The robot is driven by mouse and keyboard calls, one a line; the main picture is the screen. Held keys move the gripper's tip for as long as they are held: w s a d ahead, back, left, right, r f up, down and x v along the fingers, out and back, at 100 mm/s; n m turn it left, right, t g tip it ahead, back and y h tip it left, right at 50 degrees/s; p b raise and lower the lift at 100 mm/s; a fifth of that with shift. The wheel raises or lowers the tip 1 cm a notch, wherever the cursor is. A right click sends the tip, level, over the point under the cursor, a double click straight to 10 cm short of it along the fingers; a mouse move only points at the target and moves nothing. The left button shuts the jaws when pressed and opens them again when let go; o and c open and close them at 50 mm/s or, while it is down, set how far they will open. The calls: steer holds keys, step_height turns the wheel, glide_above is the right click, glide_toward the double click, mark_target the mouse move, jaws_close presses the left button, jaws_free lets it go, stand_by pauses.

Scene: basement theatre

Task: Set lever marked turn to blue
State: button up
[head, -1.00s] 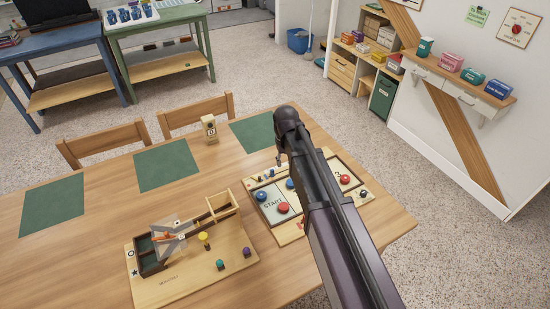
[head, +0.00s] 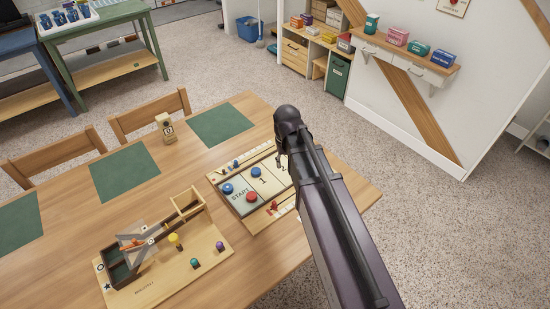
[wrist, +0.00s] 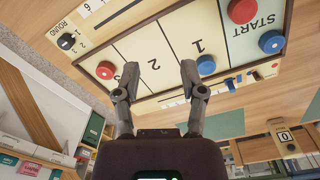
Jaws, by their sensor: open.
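The game board (head: 250,192) lies on the wooden table, with a START panel, numbered panels and red and blue discs. It fills much of the wrist view (wrist: 158,48). My gripper (wrist: 160,67) is open and empty, its fingers seen against the board's numbered panels. In the head view my arm hides most of the gripper and the board's right part. A small red part (head: 272,208) sits on the board's near edge. A black knob (wrist: 66,41) beside the word ROUND shows in the wrist view. I cannot make out a lever marked turn.
A small wooden block marked 0 (head: 165,126) and green mats (head: 222,124) lie beyond. Two chairs (head: 150,115) line the far side. Floor right of the table (head: 450,240) is clear.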

steer(key=shift+s+d+f, duration=0.1)
steer(key=shift+s+d, duration=0.3)
steer(key=shift+d, duration=0.25)
steer(key=shift+s+d, duration=0.35)
steer(key=shift+d, duration=0.3)
steer(key=s+d+m, duration=0.2)
steer(key=s+d, duration=0.6)
steer(key=d, duration=0.1)
steer(key=shift+d+m, duration=0.3)
steer(key=shift+d, duration=0.05)
steer(key=shift+w, duration=0.1)
